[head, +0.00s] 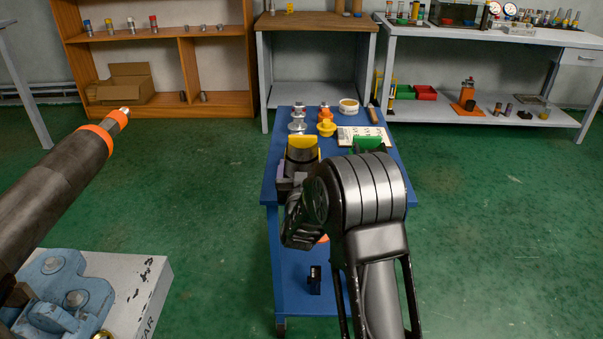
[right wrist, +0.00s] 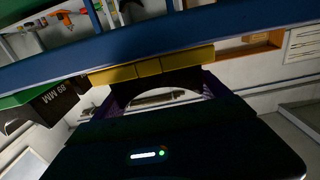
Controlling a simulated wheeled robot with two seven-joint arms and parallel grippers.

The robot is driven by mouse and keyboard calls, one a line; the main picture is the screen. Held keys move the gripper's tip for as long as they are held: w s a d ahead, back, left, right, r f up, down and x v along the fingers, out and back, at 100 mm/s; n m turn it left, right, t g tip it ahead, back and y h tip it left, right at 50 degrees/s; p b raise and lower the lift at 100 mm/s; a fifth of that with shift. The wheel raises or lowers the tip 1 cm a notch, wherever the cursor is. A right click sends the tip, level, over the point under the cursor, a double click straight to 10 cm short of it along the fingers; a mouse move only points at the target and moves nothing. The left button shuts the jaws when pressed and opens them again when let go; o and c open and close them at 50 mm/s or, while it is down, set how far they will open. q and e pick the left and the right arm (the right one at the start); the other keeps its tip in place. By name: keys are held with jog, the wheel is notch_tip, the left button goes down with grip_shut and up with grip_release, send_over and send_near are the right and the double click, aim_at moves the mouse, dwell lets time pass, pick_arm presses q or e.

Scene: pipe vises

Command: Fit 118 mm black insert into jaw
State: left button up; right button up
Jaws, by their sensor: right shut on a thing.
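A black insert with a yellow edge (head: 302,144) is at the near left of the blue cart's top. Its yellow strip (right wrist: 150,68) and dark arched body also show in the right wrist view; I see no size label on it. My right gripper (right wrist: 160,92) is shut on this insert; in the head view my own arm hides most of the gripper. A second black insert with a green edge (head: 368,144) is just right of it, marked 89 MM in the right wrist view (right wrist: 50,102). A light blue vise (head: 62,292) shows at the lower left. My left gripper is out of view.
A dark pipe with an orange collar (head: 98,135) juts in from the left, above the vise. The blue cart (head: 269,185) also carries yellow and orange fittings, a roll and a paper sheet. Workbenches and a wooden shelf (head: 160,31) stand behind. Green floor is clear either side of the cart.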

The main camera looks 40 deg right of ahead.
jog(key=shift+r, duration=0.1)
notch_tip(320, 180, up, 10)
jog(key=p, duration=0.2)
dwell(0.7)
jog(key=s+a+n+t+y+p, duration=0.1)
jog(key=a+n+y+p, duration=0.1)
jog(key=a, duration=0.7)
jog(key=s+a+f+n+t+y+p, duration=0.1)
jog(key=a+n+y+p, duration=0.2)
jog(key=a, duration=0.7)
jog(key=s+a+n+t+y+p, duration=0.1)
jog(key=a+n+y+p, duration=0.1)
jog(key=a+y+p, duration=0.3)
jog(key=a+p, duration=0.3)
jog(key=a, duration=0.1)
jog(key=shift+a+f+t+y, duration=0.15)
jog(key=shift+a+t+y, duration=0.15)
jog(key=shift+a+y, duration=0.1)
jog(key=shift+s, duration=0.1)
